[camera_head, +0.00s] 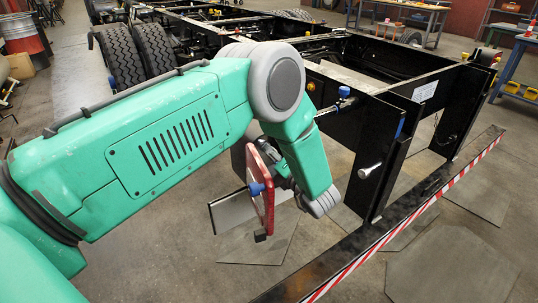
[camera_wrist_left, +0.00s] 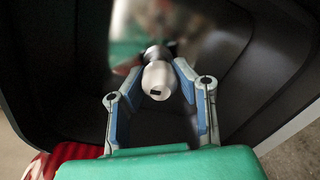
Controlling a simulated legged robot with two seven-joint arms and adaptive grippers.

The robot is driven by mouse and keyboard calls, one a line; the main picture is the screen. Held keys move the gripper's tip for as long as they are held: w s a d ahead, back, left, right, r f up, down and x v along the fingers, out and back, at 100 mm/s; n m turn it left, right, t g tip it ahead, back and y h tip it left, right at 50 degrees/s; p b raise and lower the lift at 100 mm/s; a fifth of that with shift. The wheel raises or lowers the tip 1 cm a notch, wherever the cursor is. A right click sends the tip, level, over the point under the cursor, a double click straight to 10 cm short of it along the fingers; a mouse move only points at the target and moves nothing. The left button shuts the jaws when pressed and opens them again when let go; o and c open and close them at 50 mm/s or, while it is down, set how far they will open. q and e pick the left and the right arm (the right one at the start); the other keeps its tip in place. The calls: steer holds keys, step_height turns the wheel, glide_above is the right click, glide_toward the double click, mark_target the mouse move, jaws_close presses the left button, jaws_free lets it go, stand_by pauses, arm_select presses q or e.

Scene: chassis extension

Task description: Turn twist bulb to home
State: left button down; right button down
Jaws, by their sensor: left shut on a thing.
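In the left wrist view a silver bulb-shaped knob (camera_wrist_left: 158,80), the twist bulb, has a small dark slot in its rounded end. My left gripper (camera_wrist_left: 157,70) has its two blue-padded fingers on either side of the bulb, shut on it. In the head view my green left arm reaches in from the left and bends down at the wrist. The gripper (camera_head: 284,180) there is mostly hidden behind the wrist, beside a red-edged panel (camera_head: 262,190) with a blue knob. The held bulb cannot be made out in that view. My right gripper is not in view.
A black chassis frame (camera_head: 400,95) runs back from the right. A silver knob (camera_head: 369,171) sticks out from its end plate. A bar with red-white tape (camera_head: 400,228) crosses the front right. Tyres (camera_head: 153,52) stand at the back left. Open floor lies at the lower right.

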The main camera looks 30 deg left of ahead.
arm_select(q)
steer(key=shift+w+d+f+m, duration=0.1)
steer(key=shift+d+m, duration=0.3)
steer(key=shift+m, duration=0.3)
steer(key=c, duration=1.2)
jaws_free()
steer(key=shift+w+d, duration=0.1)
steer(key=shift+d, duration=0.15)
steer(key=shift+v, duration=5.85)
steer(key=shift+d, duration=0.1)
